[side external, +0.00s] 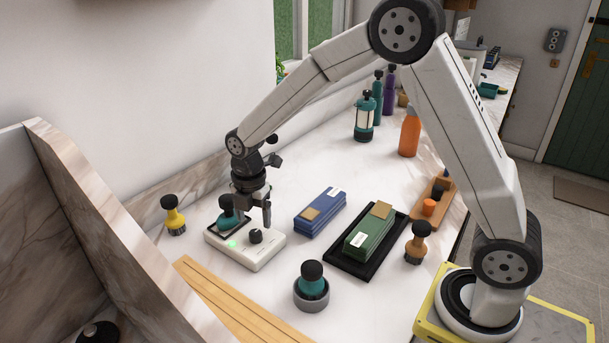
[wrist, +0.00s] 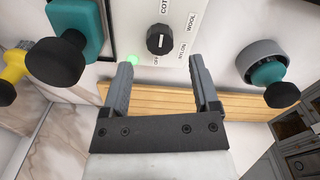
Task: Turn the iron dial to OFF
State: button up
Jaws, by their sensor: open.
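The iron dial (side external: 256,236) is a black knob on a white panel (side external: 262,256). In the wrist view the dial (wrist: 160,39) sits among the labels OFF, NYLON, WOOL and a cut-off COT. A pale mark shows on the knob; I cannot tell surely which label it points to. A green light (wrist: 132,59) glows beside OFF. A teal item with a black knob (wrist: 85,35) stands on the panel's left part. My gripper (side external: 253,211) is open and empty above the panel. In the wrist view its fingers (wrist: 161,66) are apart, with the dial beyond their tips.
A teal-and-black tool stands in a grey ring (side external: 311,294) in front. A yellow tool (side external: 173,217) is left of the panel. Blue packs (side external: 320,209) and green packs on a black tray (side external: 358,258) lie to the right. A wooden board (side external: 235,308) lies in front.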

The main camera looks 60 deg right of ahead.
aim_at(255, 232)
jog(key=shift+f, duration=2.25)
grip_shut()
